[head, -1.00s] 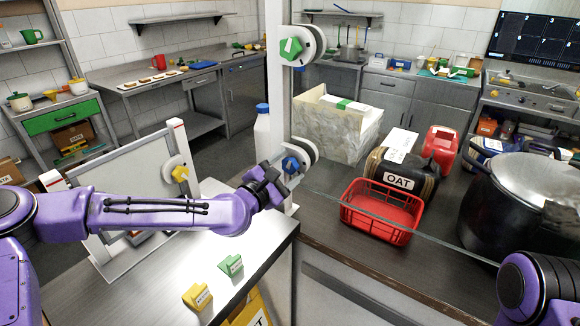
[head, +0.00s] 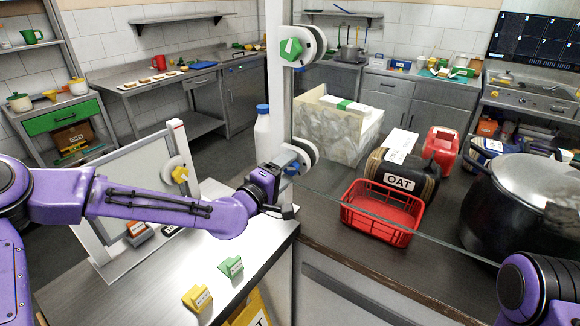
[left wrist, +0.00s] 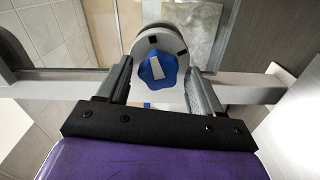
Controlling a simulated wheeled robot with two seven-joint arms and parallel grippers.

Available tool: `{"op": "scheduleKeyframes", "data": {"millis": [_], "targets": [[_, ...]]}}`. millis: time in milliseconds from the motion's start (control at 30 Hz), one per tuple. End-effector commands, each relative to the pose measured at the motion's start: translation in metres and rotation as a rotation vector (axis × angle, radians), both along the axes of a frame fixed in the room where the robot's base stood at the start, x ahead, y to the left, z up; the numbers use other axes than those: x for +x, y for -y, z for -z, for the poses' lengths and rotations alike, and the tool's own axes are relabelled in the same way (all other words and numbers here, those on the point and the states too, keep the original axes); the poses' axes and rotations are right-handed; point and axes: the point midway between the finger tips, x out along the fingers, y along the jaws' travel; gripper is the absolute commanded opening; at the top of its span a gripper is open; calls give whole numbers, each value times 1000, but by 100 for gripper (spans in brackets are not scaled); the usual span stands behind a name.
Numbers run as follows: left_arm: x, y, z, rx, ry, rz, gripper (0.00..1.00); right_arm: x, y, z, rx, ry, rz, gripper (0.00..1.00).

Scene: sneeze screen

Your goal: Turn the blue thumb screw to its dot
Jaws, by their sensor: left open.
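The blue thumb screw (left wrist: 157,70) sits on a round grey-white disc (left wrist: 150,42) on the post in the left wrist view. A pale bar marks its face, and dark marks show on the disc; I cannot make out a dot. My left gripper (left wrist: 160,72) is open, with one finger on each side of the screw; I cannot tell whether either touches it. In the head view the left gripper (head: 287,184) is in front of the disc (head: 303,154) and hides most of the blue screw. My right gripper is not in view.
A green knob (head: 291,48) is higher on the same post (head: 279,90). A yellow knob (head: 180,174) is on the panel at left. A blue-capped bottle (head: 262,135) stands behind my gripper. A red basket (head: 382,208) and an OAT container (head: 400,183) are to the right.

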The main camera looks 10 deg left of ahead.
Motion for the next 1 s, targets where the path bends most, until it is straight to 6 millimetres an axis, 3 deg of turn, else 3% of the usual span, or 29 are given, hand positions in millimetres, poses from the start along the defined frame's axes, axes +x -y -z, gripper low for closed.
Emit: {"op": "scheduleKeyframes", "data": {"millis": [567,1000], "targets": [[-50,-18,-2,-4,1,-1,66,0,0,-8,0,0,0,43],[-53,-19,-1,-2,0,0,66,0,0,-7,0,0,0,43]]}}
